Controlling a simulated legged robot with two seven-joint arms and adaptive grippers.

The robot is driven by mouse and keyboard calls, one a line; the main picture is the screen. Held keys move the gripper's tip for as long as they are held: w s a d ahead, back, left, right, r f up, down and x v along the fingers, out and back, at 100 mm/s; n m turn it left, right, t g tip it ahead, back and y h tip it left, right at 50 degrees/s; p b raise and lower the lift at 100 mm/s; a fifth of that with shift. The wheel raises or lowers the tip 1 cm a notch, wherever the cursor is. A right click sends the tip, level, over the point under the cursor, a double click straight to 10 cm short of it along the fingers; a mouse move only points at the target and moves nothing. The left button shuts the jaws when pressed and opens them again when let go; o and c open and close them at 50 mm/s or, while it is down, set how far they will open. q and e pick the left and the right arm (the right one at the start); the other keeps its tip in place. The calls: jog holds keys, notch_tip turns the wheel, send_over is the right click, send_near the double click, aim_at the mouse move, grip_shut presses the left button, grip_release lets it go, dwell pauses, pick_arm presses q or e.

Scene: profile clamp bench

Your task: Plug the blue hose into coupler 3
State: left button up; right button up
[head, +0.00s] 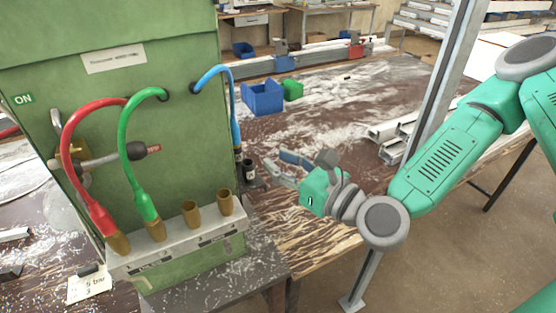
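The blue hose (233,98) comes out of the green cabinet's side, arcs over and hangs down at its right edge. Its lower end is by a small black part (249,169) near the bench; I cannot tell how they join. A row of brass couplers sits on a grey block (180,244). The red hose (66,140) and green hose (127,150) are in the two left ones. The third coupler (190,213) and the fourth (226,203) are empty. My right gripper (274,157) is open and empty, just right of the blue hose's lower end. My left gripper is out of view.
The green cabinet (120,90) fills the left, with a grey lever (115,158) projecting. A card (90,285) reads "5 bar 3". Blue (262,98) and green (293,90) bins stand behind on the dusty bench. A metal post (437,90) and profiles (391,130) are at right.

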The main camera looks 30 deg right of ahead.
aim_at(233, 118)
jog(key=b+x, duration=0.3)
jog(key=x, duration=1)
jog(key=shift+a+f, duration=0.1)
jog(key=shift+a, duration=0.05)
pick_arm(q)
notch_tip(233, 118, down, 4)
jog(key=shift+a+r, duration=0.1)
pick_arm(e)
jog(key=shift+w, duration=0.2)
jog(key=shift+f, duration=0.1)
grip_shut()
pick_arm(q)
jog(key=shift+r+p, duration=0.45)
pick_arm(e)
jog(key=shift+r, duration=0.95)
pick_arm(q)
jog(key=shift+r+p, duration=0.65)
pick_arm(e)
jog(key=shift+r, duration=1.15)
